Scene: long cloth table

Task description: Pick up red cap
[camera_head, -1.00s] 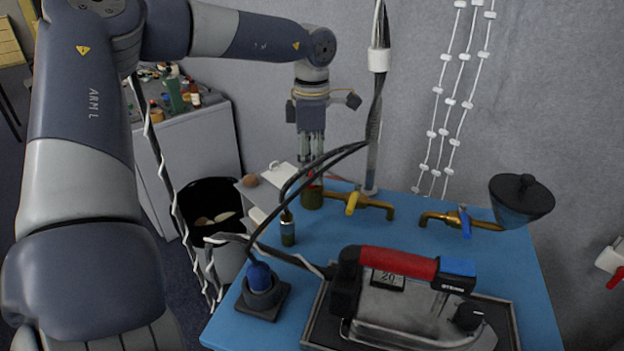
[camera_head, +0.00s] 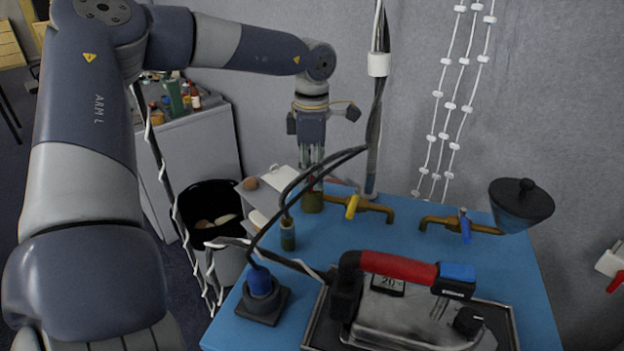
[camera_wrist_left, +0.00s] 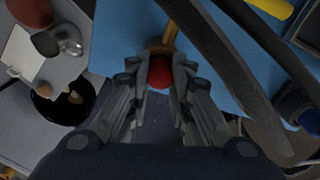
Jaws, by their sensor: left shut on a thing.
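The red cap (camera_wrist_left: 160,72) shows between my left gripper's fingers in the left wrist view. My left gripper (camera_wrist_left: 157,78) is shut on the cap, with a finger on either side. The fingers mostly hide the cap there. The cap appears to be at the jar's top; I cannot tell whether it is apart from it. My right gripper is not in view.
Brass taps with yellow (camera_head: 352,206) and blue (camera_head: 465,226) handles stand right of the jar. Black cables (camera_head: 292,190) loop close in front of my gripper. A black bin (camera_head: 205,200) stands left.

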